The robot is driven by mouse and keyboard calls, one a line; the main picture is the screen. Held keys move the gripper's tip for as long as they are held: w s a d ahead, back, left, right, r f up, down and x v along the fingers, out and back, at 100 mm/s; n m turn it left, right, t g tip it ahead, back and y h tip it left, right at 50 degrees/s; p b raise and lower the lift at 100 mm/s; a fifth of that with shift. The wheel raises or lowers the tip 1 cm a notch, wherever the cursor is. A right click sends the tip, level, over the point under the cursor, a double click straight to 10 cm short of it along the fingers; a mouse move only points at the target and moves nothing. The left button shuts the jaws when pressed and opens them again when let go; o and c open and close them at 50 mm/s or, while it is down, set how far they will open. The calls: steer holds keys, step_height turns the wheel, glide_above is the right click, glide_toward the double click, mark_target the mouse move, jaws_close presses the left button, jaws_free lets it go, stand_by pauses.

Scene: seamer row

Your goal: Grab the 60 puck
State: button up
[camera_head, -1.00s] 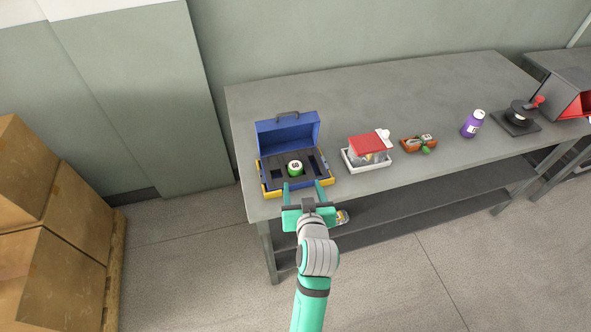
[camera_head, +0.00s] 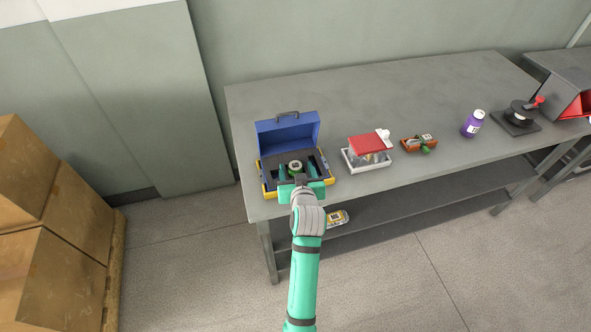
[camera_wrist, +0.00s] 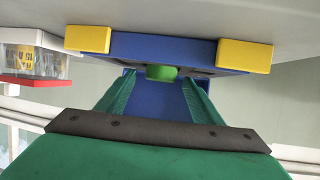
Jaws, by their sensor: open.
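The puck (camera_head: 295,166), green with a pale, marked top, sits in the dark insert of an open blue case (camera_head: 287,130) with yellow corners. The marking on its top is too small to read surely. My gripper (camera_head: 297,172) is open, with one green finger on each side of the puck. In the wrist view the green puck (camera_wrist: 161,72) shows between and beyond the two fingers (camera_wrist: 160,95). The case's blue front edge (camera_wrist: 150,46) and yellow corners cross the top of that view. I cannot tell whether the fingers touch the puck.
The case stands at the left end of a grey table (camera_head: 350,105). To its right are a white tray (camera_head: 352,164) with a red-topped box, a brown holder (camera_head: 411,146), and a purple bottle (camera_head: 473,124). A yellow item (camera_head: 337,218) lies on the lower shelf.

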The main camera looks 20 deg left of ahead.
steer(key=shift+w+a+f, duration=0.1)
steer(key=shift+w, duration=0.1)
steer(key=c, duration=1.2)
